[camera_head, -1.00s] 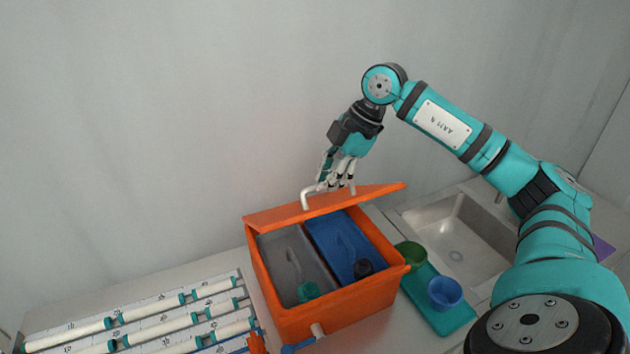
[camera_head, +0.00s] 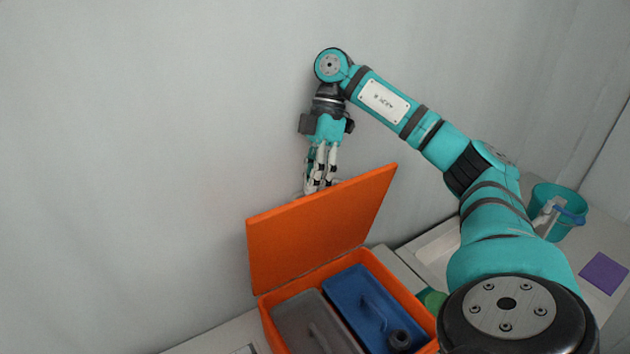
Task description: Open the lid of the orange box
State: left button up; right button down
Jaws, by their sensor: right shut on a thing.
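The orange box (camera_head: 405,291) stands at the bottom centre with its lid (camera_head: 322,232) raised steeply along the back side. Inside are a grey lidded compartment (camera_head: 303,318) and a blue one (camera_head: 350,292), each with a handle. My right gripper (camera_head: 318,188) is at the back top edge of the lid, pointing down. Its fingers are shut on the lid's handle, which is mostly hidden behind the lid. My left gripper is not in view.
A sink (camera_head: 432,248) lies right of the box, partly covered by my right arm. A green cup (camera_head: 432,300) shows beside the box. A teal bucket (camera_head: 560,205) and a purple square (camera_head: 604,272) are at the far right. A plain wall stands behind.

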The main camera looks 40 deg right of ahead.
jog(key=shift+w+f+g, duration=0.3)
jog(key=shift+w+f, duration=0.05)
jog(key=shift+f, duration=0.2)
jog(key=c, duration=1.6)
grip_release()
jog(key=shift+o, duration=1.3)
jog(key=shift+w+d, duration=0.2)
jog(key=shift+w, duration=0.15)
notch_tip(320, 180, up, 10)
jog(key=shift+s, duration=0.1)
